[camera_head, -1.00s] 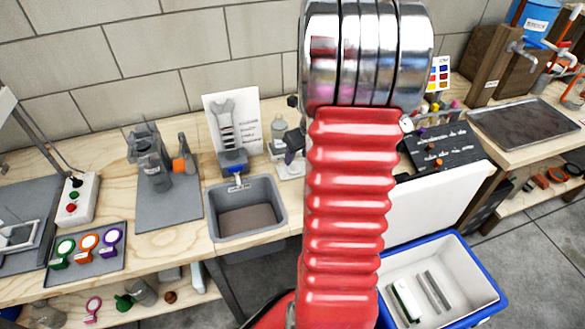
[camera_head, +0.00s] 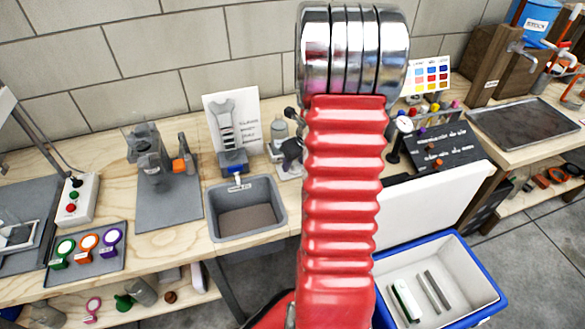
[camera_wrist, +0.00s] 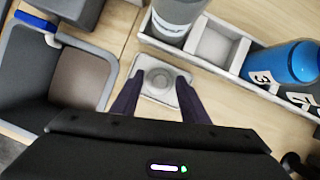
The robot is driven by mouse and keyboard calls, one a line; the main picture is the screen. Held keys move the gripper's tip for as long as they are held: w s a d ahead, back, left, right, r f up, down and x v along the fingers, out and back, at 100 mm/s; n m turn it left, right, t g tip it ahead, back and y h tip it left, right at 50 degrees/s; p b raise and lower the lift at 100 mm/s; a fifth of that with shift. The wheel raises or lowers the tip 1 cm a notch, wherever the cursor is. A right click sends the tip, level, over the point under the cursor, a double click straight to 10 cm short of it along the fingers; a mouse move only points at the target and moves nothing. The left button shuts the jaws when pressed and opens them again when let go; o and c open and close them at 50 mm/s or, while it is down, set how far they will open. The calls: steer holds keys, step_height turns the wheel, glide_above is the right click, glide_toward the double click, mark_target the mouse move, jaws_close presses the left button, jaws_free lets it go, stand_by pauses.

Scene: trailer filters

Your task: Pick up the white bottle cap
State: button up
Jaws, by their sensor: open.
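A round, pale cap-like thing, which I take for the white bottle cap (camera_wrist: 158,77), lies on a light square pad (camera_wrist: 148,97) on the wooden bench in the wrist view. My gripper (camera_wrist: 158,83) is open, with one dark finger on each side of the cap. I cannot tell whether the fingers touch it. The cap itself cannot be made out there.
A grey sink (camera_head: 245,207) lies left of the pad. A grey bottle (camera_wrist: 178,18) stands just behind it, in a divided tray (camera_wrist: 212,48). A blue bottle (camera_wrist: 292,62) is to the right. A blue-rimmed bin (camera_head: 440,280) stands at lower right.

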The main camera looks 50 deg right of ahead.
steer(key=shift+c, duration=0.5)
jaws_close()
step_height(320, 180, up, 18)
stand_by(0.6)
stand_by(0.5)
